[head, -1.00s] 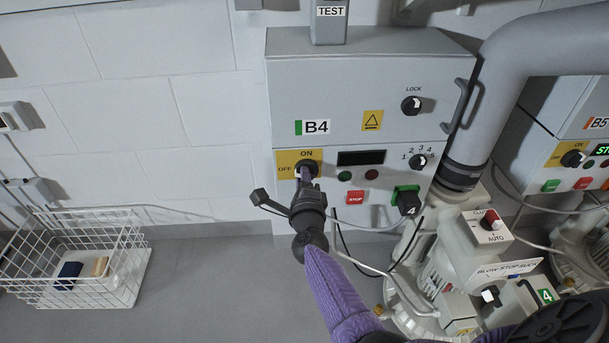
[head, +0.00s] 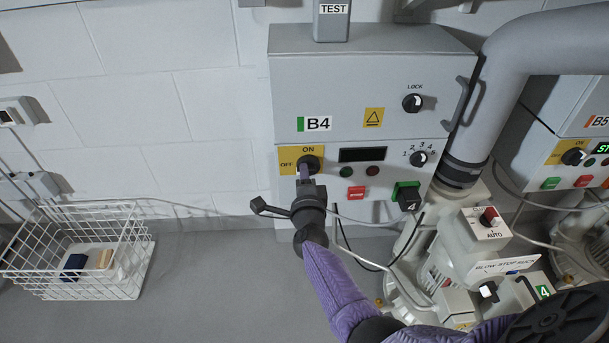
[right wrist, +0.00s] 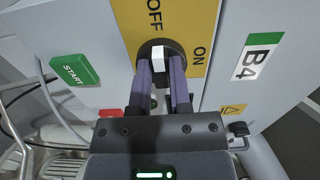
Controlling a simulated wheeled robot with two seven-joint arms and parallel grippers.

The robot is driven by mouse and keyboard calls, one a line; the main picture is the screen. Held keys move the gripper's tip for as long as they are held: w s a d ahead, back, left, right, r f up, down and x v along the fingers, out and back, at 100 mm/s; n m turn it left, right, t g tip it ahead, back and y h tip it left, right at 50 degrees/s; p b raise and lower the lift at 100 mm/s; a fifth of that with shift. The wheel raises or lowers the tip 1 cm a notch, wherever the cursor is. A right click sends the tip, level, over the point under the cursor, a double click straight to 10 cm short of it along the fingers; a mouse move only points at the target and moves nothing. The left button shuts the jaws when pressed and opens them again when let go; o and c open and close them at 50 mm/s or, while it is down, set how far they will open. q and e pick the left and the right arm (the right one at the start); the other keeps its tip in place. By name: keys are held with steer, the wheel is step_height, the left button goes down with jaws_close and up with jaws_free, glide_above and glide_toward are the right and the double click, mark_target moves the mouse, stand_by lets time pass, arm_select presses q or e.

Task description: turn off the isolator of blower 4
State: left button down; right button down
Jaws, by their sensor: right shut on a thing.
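The isolator of blower 4 is a black rotary knob (head: 310,162) on a yellow OFF/ON plate (head: 287,158), low on the left of the grey B4 cabinet (head: 345,85). In the right wrist view the knob (right wrist: 176,49) has a white bar that lines up with the OFF word. My right gripper (head: 304,172) is at the knob, its purple fingers shut on it from either side. It also shows in the right wrist view (right wrist: 160,73). The fingers hide part of the knob. My left gripper is not in view.
B4's display (head: 362,154) is dark. A red stop button (head: 356,193) and a green-backed black plug marked 4 (head: 407,196) sit nearby. The blower (head: 440,265) and its pipe (head: 500,70) stand to the right. A white wire basket (head: 110,275) is at left; open floor lies between.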

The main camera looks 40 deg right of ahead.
steer(key=c, duration=0.6)
jaws_free()
steer(key=shift+o, duration=0.2)
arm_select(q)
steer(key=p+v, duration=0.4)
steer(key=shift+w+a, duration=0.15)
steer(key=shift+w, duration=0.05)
arm_select(e)
steer(key=v, duration=1)
